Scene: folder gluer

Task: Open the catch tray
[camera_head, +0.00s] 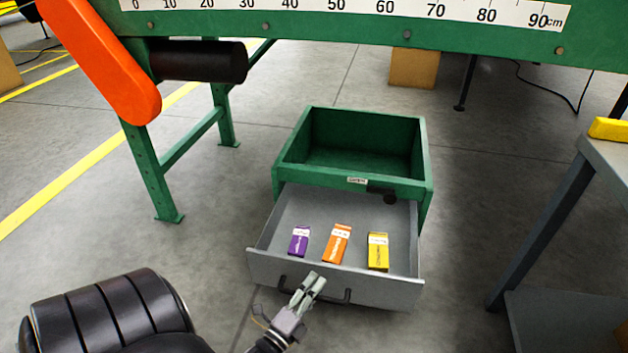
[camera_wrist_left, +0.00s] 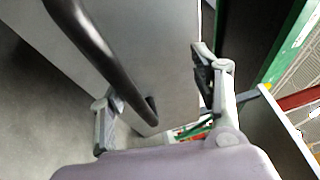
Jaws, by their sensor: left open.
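The catch tray (camera_head: 268,262) is a grey drawer pulled out from under a green box frame (camera_head: 330,177). Purple (camera_head: 299,241), orange (camera_head: 336,243) and yellow (camera_head: 378,251) small boxes lie in it. A dark bar handle (camera_head: 346,297) runs along its front panel. My left gripper (camera_head: 312,284) is at the handle, in front of the tray. In the left wrist view the black handle (camera_wrist_left: 92,45) passes between the spread fingers of the gripper (camera_wrist_left: 155,95), with gaps beside it. My right gripper is not in view.
A green machine beam with a centimetre scale (camera_head: 350,14) crosses above the tray. A green leg (camera_head: 151,172) stands left. A grey table (camera_head: 606,150) with a yellow object (camera_head: 608,129) stands at the right. The floor left of the tray is clear.

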